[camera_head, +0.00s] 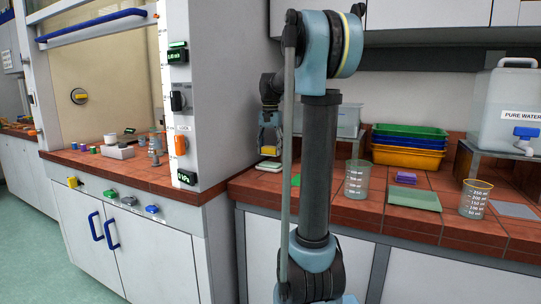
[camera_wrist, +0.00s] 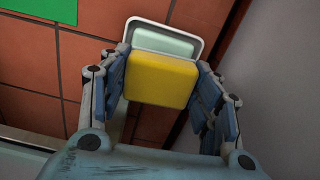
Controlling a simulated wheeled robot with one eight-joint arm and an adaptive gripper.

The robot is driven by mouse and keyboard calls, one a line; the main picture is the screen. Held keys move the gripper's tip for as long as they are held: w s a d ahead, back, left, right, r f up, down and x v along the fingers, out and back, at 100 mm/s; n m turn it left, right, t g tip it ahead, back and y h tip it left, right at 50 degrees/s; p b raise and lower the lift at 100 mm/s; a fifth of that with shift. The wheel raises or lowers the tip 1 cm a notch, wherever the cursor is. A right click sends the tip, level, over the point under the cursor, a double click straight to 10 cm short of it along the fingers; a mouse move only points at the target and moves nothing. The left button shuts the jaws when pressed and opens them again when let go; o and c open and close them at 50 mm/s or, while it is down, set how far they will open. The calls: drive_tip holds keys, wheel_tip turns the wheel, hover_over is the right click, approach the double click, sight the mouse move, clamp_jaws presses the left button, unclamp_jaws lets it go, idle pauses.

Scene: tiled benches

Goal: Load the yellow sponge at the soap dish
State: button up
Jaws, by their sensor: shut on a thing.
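My gripper (camera_head: 268,143) hangs over the left end of the right-hand tiled bench, fingers pointing down. It is shut on the yellow sponge (camera_wrist: 160,80), with a finger on each side of it in the wrist view. The sponge's lower edge (camera_head: 268,151) shows below the fingers in the head view. The white soap dish (camera_wrist: 143,22) with a pale green inside lies beyond the sponge in the wrist view, partly hidden by it. The dish (camera_head: 268,167) also shows on the bench just below my gripper in the head view. The sponge seems held above the dish; the gap is hard to judge.
A grey cabinet wall (camera_head: 212,100) stands close to the left of the dish. A beaker (camera_head: 357,178), purple pads (camera_head: 406,177), a green mat (camera_head: 413,199) and a yellow-rimmed beaker (camera_head: 474,200) stand to the right. Stacked trays (camera_head: 408,147) are behind.

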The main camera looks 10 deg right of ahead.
sight(270, 147)
drive_tip(key=shift+r, duration=1.55)
